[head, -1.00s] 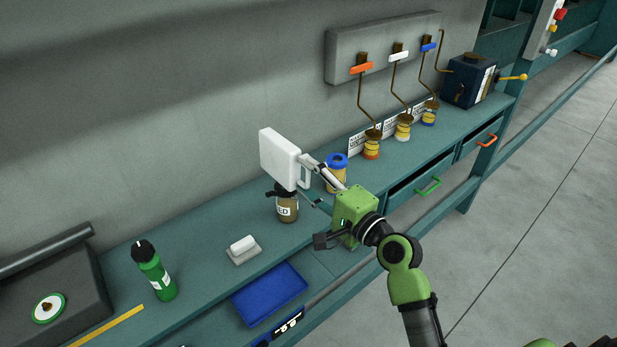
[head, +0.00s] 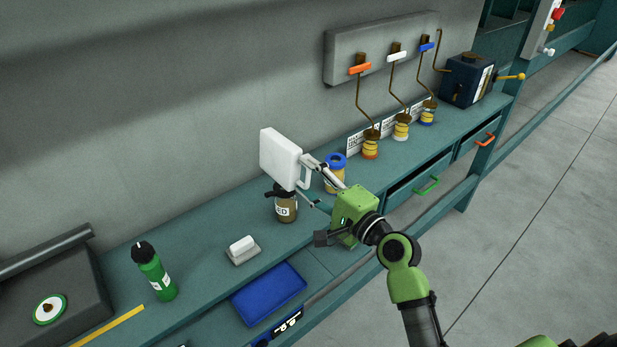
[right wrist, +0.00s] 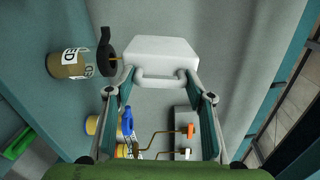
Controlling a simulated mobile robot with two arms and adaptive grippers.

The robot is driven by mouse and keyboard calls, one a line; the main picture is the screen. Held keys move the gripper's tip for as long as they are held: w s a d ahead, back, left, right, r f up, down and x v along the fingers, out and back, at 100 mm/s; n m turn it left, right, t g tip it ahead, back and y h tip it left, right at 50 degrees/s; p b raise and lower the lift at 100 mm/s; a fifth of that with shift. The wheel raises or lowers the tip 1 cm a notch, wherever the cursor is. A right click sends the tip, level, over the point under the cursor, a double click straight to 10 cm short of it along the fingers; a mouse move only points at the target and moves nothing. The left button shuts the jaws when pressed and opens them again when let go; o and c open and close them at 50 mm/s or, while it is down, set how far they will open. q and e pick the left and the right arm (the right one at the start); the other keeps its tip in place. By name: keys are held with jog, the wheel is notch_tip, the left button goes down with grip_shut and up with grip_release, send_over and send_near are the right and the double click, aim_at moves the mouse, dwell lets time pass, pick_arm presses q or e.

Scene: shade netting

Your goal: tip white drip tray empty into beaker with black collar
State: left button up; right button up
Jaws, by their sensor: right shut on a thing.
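The white drip tray (head: 280,157) is held tilted steeply, nearly on edge, above the workbench. My right gripper (head: 308,180) is shut on its handle, which shows between the fingers in the right wrist view (right wrist: 160,78). The beaker with the black collar (head: 286,208) stands upright on the bench just below the tray's lower edge. Its label ends in "ED", and its collar partly hides behind the tray. The beaker also shows left of the tray in the right wrist view (right wrist: 68,64). The tray's inside is hidden, so I cannot see any contents. My left gripper is out of view.
A blue-collared jar (head: 335,172) stands close behind my right gripper. A white block (head: 243,250), a green bottle (head: 153,272) and a blue tray (head: 268,293) lie to the left and front. Taps with cups (head: 371,146) stand farther right.

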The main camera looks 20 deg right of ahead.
jog(key=shift+d+m, duration=0.2)
jog(key=shift+m, duration=0.2)
dwell(0.7)
jog(key=shift+p, duration=0.35)
dwell(1.9)
